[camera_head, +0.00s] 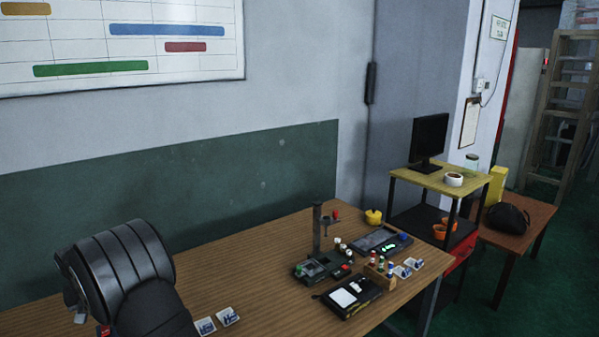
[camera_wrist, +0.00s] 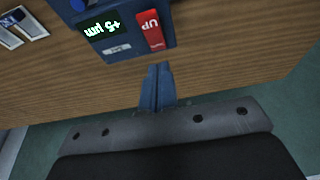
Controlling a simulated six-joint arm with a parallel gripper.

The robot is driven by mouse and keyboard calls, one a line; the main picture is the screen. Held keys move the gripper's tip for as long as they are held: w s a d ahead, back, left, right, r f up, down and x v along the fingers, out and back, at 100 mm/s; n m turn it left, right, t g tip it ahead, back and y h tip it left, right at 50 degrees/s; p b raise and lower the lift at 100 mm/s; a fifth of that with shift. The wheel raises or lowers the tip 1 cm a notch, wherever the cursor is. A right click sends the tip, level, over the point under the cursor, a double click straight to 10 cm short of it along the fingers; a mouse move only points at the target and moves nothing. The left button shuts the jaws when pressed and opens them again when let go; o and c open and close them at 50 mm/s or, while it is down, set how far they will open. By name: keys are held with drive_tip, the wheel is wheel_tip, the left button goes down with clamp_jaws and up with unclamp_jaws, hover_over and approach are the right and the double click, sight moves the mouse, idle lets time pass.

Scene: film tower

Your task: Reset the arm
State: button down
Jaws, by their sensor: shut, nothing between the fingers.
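My gripper (camera_wrist: 158,72) shows in the wrist view with its two blue fingers shut together and nothing between them. The fingertips point at a bare part of the wooden table (camera_wrist: 215,78), just short of a dark blue device (camera_wrist: 122,52). The device has a green lit readout and a red label, with the lettering upside down in this view. I cannot tell whether the fingertips touch anything. In the head view my dark arm is at the lower left over the table (camera_head: 255,295), and its fingers are hidden there.
Two picture cards (camera_head: 228,316) lie right of my arm. Further right are a stand with a post (camera_head: 317,230), a black tray device (camera_head: 348,298), a flat screen unit (camera_head: 378,238), small bottles and a yellow pot (camera_head: 373,217). The table's middle is clear. A wall rises behind it.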

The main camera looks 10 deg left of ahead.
wheel_tip(320, 180, down, 3)
drive_tip(key=shift+f, duration=0.15)
idle(0.3)
drive_tip(key=v, duration=1.6)
drive_tip(key=shift+s+d+f+g+h, duration=0.2)
drive_tip(key=shift+s+d+g+h, duration=0.1)
drive_tip(key=shift+d+g+h, duration=0.1)
idle(0.4)
